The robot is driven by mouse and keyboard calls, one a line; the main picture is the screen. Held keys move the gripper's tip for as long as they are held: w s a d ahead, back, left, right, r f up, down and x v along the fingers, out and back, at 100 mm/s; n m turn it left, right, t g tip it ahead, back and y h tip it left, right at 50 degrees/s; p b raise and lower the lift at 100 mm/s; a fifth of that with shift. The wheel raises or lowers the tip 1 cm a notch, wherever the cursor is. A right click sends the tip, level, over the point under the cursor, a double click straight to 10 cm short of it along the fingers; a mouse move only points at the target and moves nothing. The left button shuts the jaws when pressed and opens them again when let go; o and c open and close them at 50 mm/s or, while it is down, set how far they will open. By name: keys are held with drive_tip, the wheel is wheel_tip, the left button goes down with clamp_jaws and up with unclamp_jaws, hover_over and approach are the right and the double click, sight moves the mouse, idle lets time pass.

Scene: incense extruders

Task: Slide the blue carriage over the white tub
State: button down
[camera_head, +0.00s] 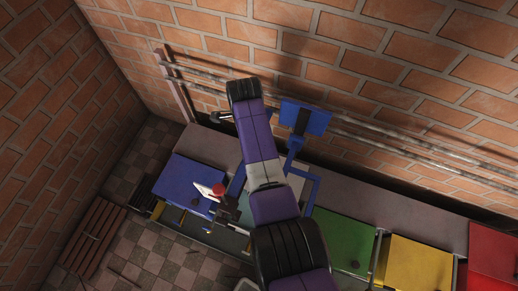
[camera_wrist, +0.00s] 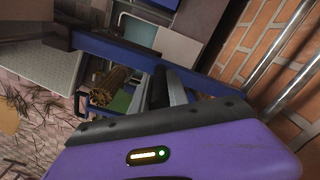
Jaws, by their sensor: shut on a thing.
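The blue carriage (camera_head: 293,157) is a frame with an upright panel, standing by the wall rails in the head view. Its blue bar (camera_wrist: 115,52) crosses the wrist view. My gripper (camera_wrist: 166,90) is shut on that bar, its fingers partly hidden by my purple hand. In the head view my arm hides the grip. A pale rim (camera_head: 245,285) at the bottom edge of the head view may be the white tub; most of it is cut off. A pale container (camera_wrist: 45,68) at the left of the wrist view may be the same tub, but I cannot tell.
Metal rails (camera_head: 385,146) run along the brick wall. A blue box (camera_head: 185,180), a green box (camera_head: 345,240), a yellow box (camera_head: 420,265) and a red box (camera_head: 492,250) line the bench. A brown bundle of sticks (camera_wrist: 108,88) is near the bar. A slatted pallet (camera_head: 92,235) lies left.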

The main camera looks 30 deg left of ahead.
drive_tip(key=shift+s+a+r+b, duration=0.1)
drive_tip(key=shift+s+a+b, duration=0.15)
drive_tip(key=shift+a+b, duration=0.7)
drive_tip(key=shift+s+a+b, duration=0.2)
drive_tip(key=shift+a+b, duration=0.15)
drive_tip(key=shift+a, duration=1.2)
drive_tip(key=c, duration=1.3)
unclamp_jaws()
wheel_tip(320, 180, up, 8)
drive_tip(key=shift+p, duration=0.4)
